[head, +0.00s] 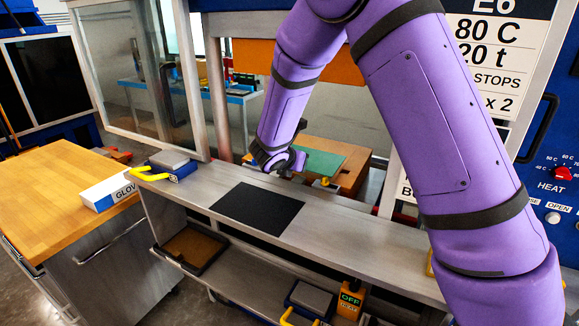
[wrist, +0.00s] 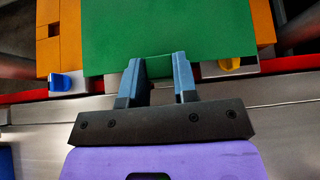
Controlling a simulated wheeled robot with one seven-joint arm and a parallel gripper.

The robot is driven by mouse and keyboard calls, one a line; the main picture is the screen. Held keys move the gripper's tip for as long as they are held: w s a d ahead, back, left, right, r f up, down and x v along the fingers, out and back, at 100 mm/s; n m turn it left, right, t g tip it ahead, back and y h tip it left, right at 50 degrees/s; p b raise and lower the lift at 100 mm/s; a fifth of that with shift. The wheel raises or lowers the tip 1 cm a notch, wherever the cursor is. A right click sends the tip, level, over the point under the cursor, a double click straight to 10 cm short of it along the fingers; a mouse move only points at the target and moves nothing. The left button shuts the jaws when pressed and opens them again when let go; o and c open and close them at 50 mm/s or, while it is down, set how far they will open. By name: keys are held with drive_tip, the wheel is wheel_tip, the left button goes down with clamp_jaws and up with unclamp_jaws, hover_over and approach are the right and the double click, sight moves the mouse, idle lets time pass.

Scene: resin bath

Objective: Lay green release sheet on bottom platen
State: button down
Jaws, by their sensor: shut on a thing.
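The green release sheet (head: 318,163) is over the orange-brown bottom platen (head: 355,172) inside the press. In the wrist view the sheet (wrist: 180,28) fills the top middle, with bare platen (wrist: 58,50) showing at its left and right. My gripper (head: 288,163) reaches in over the front ledge. In the wrist view its two blue-grey fingers (wrist: 159,70) are shut on the near edge of the sheet. I cannot tell whether the sheet touches the platen all over. A blue stop (wrist: 66,83) and a yellow stop (wrist: 229,65) sit at the platen's front corners.
An orange upper block (head: 335,62) hangs above. The steel ledge (head: 360,228) bears a black mat (head: 258,209) and a grey block with yellow handle (head: 168,162). A glove box (head: 112,190) lies on the wooden cabinet at left. A control panel (head: 556,180) is at right.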

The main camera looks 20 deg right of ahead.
drive_tip(key=w, duration=0.4)
drive_tip(key=shift+w+a+f, duration=0.2)
drive_tip(key=shift+w+a, duration=0.1)
drive_tip(key=shift+a, duration=0.1)
drive_tip(key=shift+w+f, duration=0.25)
drive_tip(key=shift+f, duration=0.1)
drive_tip(key=shift+s+f, duration=0.1)
drive_tip(key=shift+f, duration=1.35)
drive_tip(key=c, duration=0.5)
unclamp_jaws()
drive_tip(key=shift+c, duration=0.2)
drive_tip(key=shift+a, duration=0.15)
drive_tip(key=v, duration=1.1)
drive_tip(key=shift+s+a+r, duration=0.15)
drive_tip(key=shift+s+r, duration=0.05)
drive_tip(key=shift+r, duration=0.15)
